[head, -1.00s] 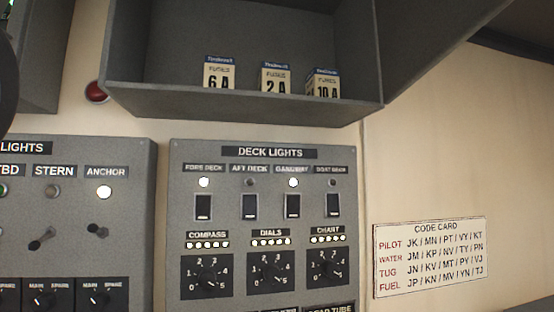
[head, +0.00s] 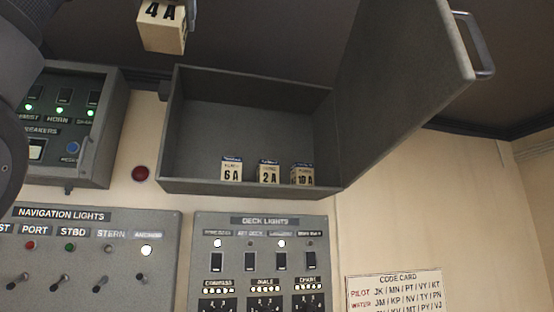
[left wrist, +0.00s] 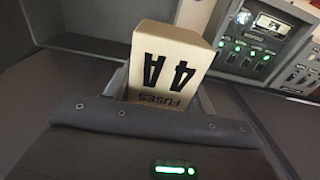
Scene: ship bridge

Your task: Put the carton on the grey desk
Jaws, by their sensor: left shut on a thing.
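A cream carton marked 4 A (head: 163,32) shows at the top of the head view, cut off by the edge. It also shows in the left wrist view (left wrist: 165,65), with the words 4 A and FUSES upside down. My left gripper (head: 167,10) is shut on this carton and holds it in the air, up and left of the open wall cabinet. Its fingers lie on both sides of the carton in the left wrist view. My right gripper is not in view. I do not see the grey desk.
The open grey cabinet (head: 325,105) holds cartons marked 6 A (head: 231,172), 2 A (head: 269,174) and 10 A (head: 302,176). Its raised door (head: 405,75) sticks out at the right. Switch panels (head: 262,222) and a code card (head: 395,290) are on the wall below.

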